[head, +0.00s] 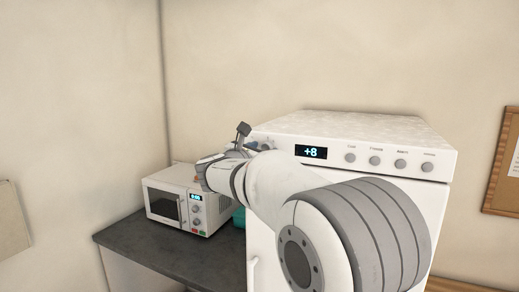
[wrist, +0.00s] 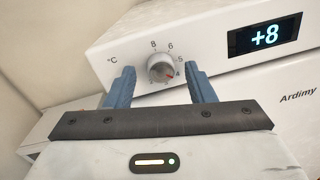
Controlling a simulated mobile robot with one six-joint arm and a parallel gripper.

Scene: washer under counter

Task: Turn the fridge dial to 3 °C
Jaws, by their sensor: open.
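The fridge (head: 350,124) is white, with a panel along its top front. In the wrist view the dial (wrist: 161,69) is a round silver knob on that panel (wrist: 120,52), ringed by numbers, with 8, 6, 5 and 4 legible. A small red mark on the knob faces lower right, near the 4. The display (wrist: 263,37) reads +8, and the display (head: 311,152) shows the same in the head view. My gripper (wrist: 159,70) is open, its blue fingers on either side of the dial with gaps visible.
A white microwave (head: 187,198) stands on the dark counter (head: 170,250) left of the fridge. A teal object (head: 239,217) shows partly behind my arm. Several other knobs (head: 375,160) sit right of the display. A corkboard (head: 500,170) hangs at the right.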

